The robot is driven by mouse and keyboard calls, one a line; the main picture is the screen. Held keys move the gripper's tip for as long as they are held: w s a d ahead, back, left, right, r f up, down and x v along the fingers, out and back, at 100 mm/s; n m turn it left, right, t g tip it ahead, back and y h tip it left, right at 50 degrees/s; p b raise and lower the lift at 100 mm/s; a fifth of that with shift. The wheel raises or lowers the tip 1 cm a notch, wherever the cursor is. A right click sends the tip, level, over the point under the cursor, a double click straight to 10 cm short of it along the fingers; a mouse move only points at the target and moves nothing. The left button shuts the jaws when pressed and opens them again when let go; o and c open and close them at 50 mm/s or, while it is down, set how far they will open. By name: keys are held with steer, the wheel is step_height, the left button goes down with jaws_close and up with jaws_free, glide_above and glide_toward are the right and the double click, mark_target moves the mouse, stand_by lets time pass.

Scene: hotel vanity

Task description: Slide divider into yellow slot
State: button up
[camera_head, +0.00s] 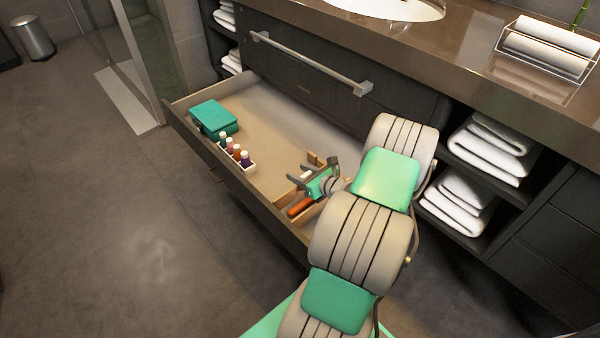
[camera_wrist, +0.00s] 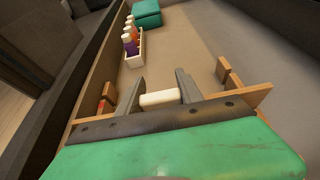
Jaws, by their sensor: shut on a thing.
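My gripper (camera_wrist: 162,90) is inside the open drawer, its two dark fingers on either side of a small white block (camera_wrist: 160,98). The white block appears to be the grip of the divider, a thin light-wood board (camera_wrist: 250,95) that shows on both sides of my gripper. The board's middle and lower edge are hidden by my gripper. Small wooden blocks stand near both drawer walls, one at right (camera_wrist: 223,68) and one at left (camera_wrist: 109,92), apparently slot guides. I cannot tell which slot is yellow, or whether the board sits in one. In the head view my gripper (camera_head: 308,176) is low in the drawer.
A teal box (camera_head: 213,117) and a white tray of small bottles (camera_head: 240,163) stand farther along the drawer. An orange-red object (camera_head: 300,206) lies near the front wall, beside my gripper. The drawer floor (camera_head: 275,130) between tray and back is clear.

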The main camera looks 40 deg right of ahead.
steer(key=shift+f, duration=0.35)
steer(key=shift+r, duration=0.15)
steer(key=shift+r+p, duration=1.3)
steer(key=shift+r, duration=0.1)
steer(key=shift+p, duration=0.6)
stand_by(0.9)
steer(key=shift+f+b, duration=0.9)
steer(key=shift+f, duration=0.65)
stand_by(0.5)
steer(key=shift+r, duration=0.15)
steer(key=shift+r+p, duration=1.35)
steer(key=shift+r, duration=0.05)
steer(key=shift+p, duration=0.3)
stand_by(0.7)
